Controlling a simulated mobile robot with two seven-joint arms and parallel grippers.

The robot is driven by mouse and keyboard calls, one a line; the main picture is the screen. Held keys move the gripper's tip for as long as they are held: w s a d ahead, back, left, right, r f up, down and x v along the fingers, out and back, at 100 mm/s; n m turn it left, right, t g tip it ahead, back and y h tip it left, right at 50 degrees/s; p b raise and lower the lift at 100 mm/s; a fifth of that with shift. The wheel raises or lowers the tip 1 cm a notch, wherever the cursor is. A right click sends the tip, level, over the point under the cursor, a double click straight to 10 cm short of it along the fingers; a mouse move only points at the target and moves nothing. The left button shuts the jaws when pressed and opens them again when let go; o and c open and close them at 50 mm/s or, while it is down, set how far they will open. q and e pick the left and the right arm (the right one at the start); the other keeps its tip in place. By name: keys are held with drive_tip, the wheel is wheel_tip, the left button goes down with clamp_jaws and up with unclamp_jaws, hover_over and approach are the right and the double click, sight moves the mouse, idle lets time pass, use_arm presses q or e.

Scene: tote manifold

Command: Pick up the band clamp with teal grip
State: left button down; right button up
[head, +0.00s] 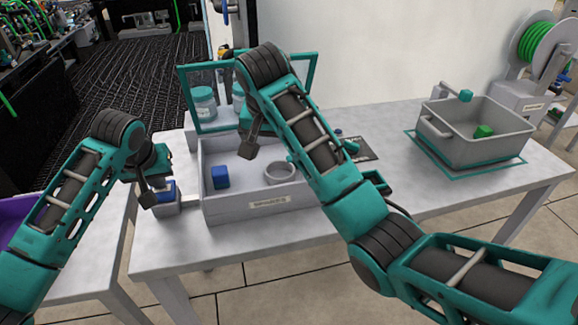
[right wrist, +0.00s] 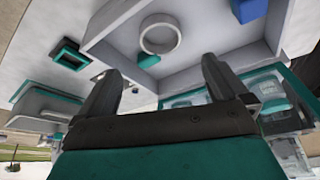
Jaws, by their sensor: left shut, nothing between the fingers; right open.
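The band clamp is a pale grey ring (head: 279,172) lying in the right part of a shallow grey tray (head: 262,215). In the right wrist view the ring (right wrist: 160,34) has a small teal piece beside its edge, apparently its grip. In the head view my right forearm passes close to the ring's right side. My right gripper (head: 250,143) is above the tray, left of and apart from the ring; its open, empty fingers also show in the right wrist view (right wrist: 160,75). My left gripper (head: 147,194) is shut and empty, left of the tray.
A blue block (head: 221,177) lies in the tray's left part. Another blue-topped block (head: 166,197) stands beside my left gripper. A teal frame (head: 190,95) with jars stands behind the tray. A grey tote (head: 475,135) holding a green item is at the right of the table.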

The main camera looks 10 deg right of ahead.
use_arm(q)
drive_tip(key=shift+f, duration=0.1)
use_arm(e)
drive_tip(key=x, duration=0.5)
drive_tip(key=shift+w+x, duration=0.15)
drive_tip(key=shift+x, duration=1.2)
drive_tip(key=shift+w+x, duration=0.1)
drive_tip(key=shift+x, duration=1.2)
drive_tip(key=shift+r, duration=0.15)
drive_tip(key=shift+c, duration=0.2)
drive_tip(key=c, duration=1.1)
wheel_tip(320, 180, up, 13)
